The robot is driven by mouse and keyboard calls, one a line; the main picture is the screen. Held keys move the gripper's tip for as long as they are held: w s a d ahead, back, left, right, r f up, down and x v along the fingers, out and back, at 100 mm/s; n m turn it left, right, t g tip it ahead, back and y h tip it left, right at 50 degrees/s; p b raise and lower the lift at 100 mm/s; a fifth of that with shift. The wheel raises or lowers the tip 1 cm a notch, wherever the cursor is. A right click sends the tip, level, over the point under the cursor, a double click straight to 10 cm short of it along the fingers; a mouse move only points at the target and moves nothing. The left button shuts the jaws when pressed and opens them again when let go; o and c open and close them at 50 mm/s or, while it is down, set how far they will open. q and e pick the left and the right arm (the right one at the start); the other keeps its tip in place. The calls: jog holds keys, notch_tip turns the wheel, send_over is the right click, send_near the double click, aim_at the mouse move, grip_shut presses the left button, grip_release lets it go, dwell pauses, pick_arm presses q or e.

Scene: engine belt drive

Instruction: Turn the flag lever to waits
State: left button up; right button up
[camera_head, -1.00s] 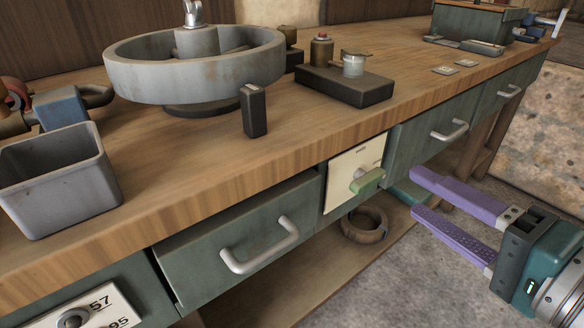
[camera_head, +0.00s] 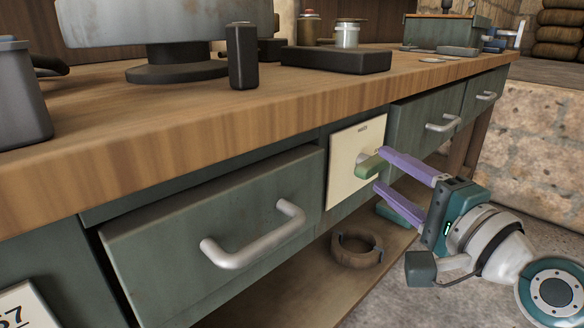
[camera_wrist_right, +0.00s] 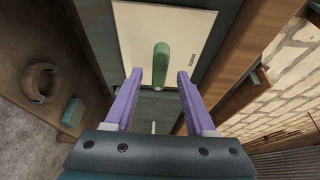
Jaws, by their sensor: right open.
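My right gripper (camera_head: 380,170) has purple fingers spread apart, with the tips close to the lever. In the right wrist view the open fingers (camera_wrist_right: 160,80) lie on either side of the lever's line, with gaps on both sides. Contact is not visible. My left gripper is not in view.
A drawer (camera_head: 220,225) left of the plate stands slightly out, with a metal handle. Another drawer (camera_head: 425,122) is to the right. A ring (camera_head: 357,248) lies on the lower shelf. A grey bin (camera_head: 20,100) and a dark block (camera_head: 242,57) stand on the benchtop (camera_head: 200,120).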

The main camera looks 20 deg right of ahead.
jog(key=shift+w, duration=0.85)
jog(key=shift+c, duration=0.3)
grip_shut()
